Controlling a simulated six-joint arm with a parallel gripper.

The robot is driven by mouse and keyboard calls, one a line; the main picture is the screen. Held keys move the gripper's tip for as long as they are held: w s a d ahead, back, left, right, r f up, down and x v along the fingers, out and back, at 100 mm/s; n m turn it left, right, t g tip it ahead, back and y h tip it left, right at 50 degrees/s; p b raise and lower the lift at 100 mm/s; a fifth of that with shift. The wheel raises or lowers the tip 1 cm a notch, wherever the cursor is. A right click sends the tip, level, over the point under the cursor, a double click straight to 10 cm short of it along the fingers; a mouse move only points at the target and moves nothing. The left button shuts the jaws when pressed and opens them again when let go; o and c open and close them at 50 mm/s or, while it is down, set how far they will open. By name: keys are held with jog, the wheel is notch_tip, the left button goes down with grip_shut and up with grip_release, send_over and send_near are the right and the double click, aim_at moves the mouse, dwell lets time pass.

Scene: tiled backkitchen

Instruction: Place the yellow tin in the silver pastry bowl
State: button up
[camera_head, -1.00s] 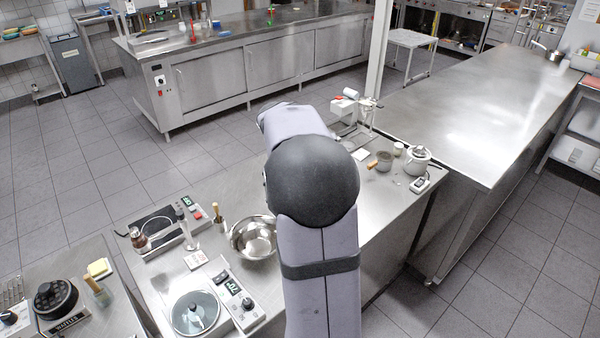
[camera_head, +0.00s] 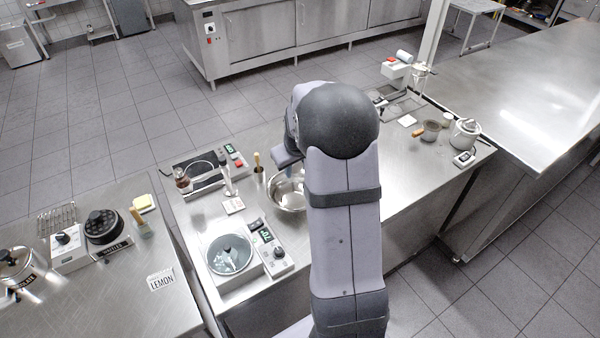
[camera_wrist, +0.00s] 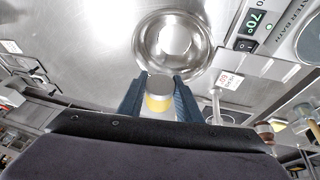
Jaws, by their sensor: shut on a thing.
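The bowl looks empty. In the head view the bowl (camera_head: 283,202) stands on the steel counter, partly hidden by my arm. The tin is hidden there. I cannot tell the height of the tin above the bowl.

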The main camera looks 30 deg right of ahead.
jog(key=shift+w, duration=0.1)
jog(key=shift+f, duration=0.15)
jog(key=b, duration=0.8)
send_over(297, 204)
notch_tip(297, 204, down, 11)
jog(key=shift+r, duration=0.1)
jog(key=o, duration=1.1)
jog(key=shift+r, duration=0.1)
notch_tip(297, 204, up, 7)
jog(key=p, duration=0.5)
